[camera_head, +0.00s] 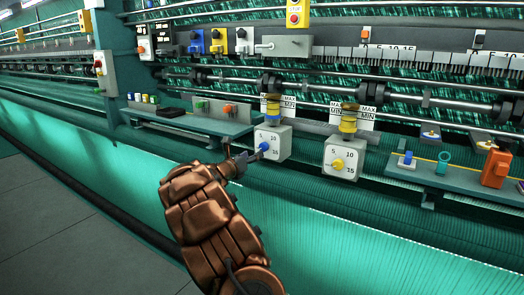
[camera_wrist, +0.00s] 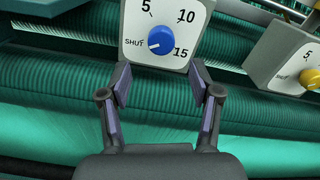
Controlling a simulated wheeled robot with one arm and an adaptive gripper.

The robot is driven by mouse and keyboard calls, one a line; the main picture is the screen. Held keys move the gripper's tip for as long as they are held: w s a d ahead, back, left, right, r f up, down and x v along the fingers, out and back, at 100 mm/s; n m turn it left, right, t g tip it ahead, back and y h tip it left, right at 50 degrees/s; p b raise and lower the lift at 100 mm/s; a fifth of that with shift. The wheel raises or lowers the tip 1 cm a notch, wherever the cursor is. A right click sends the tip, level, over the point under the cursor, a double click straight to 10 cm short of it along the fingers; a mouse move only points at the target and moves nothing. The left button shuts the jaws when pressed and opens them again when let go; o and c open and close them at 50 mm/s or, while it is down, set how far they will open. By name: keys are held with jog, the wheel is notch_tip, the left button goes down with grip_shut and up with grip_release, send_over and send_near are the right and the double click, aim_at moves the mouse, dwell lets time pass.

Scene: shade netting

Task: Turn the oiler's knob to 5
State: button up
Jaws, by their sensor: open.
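A white oiler box (camera_head: 272,134) with a blue knob (camera_head: 264,147) hangs below an amber sight glass (camera_head: 273,106) marked MAX and MIN. In the wrist view its dial face (camera_wrist: 135,20) reads SHUT, 5, 10 and 15. The blue knob (camera_wrist: 161,40) there has a small pale mark that seems to face SHUT. My gripper (camera_head: 244,160) is just in front of this knob in the head view. In the wrist view my gripper (camera_wrist: 163,82) is open and empty, its two fingers below the knob and apart from it.
A second, similar oiler box (camera_head: 352,158) with a yellow knob (camera_head: 338,163) stands to the right. Green netting lies below.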

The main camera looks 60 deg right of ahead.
aim_at(263, 149)
jog(key=shift+d+p, duration=0.8)
jog(key=shift+d, duration=2.75)
jog(key=shift+w, duration=0.1)
jog(key=c, duration=1.1)
